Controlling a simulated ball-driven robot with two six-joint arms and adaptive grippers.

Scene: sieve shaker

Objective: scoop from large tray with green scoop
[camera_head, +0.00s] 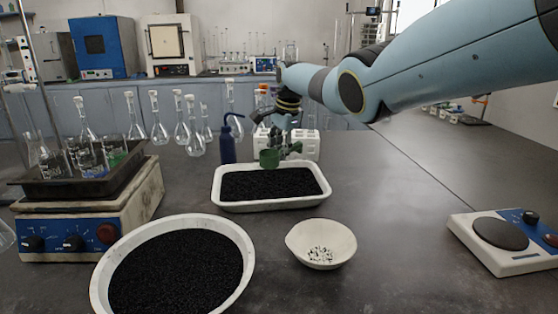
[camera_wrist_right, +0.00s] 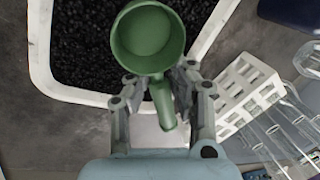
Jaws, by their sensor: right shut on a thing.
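The large white rectangular tray (camera_head: 228,206) holds black granules and stands mid-table. Its rim (camera_wrist_right: 42,50) also shows in the right wrist view. The green scoop (camera_head: 269,158) is over the tray's far edge in the head view. In the right wrist view the green scoop (camera_wrist_right: 148,38) shows its round cup, with no granules visible in it. My right gripper (camera_wrist_right: 158,88) is shut on the scoop's handle. In the head view my right gripper (camera_head: 283,146) is just behind the cup, at the tray's far side. My left gripper is not in view.
A round white pan (camera_head: 244,248) of black granules stands front left, with a small white bowl (camera_head: 335,262) right of it. A dark blue bottle (camera_head: 227,146), a white rack (camera_head: 306,141) and several flasks stand behind. A hotplate (camera_head: 80,215) is left, a scale-like device (camera_head: 510,252) right.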

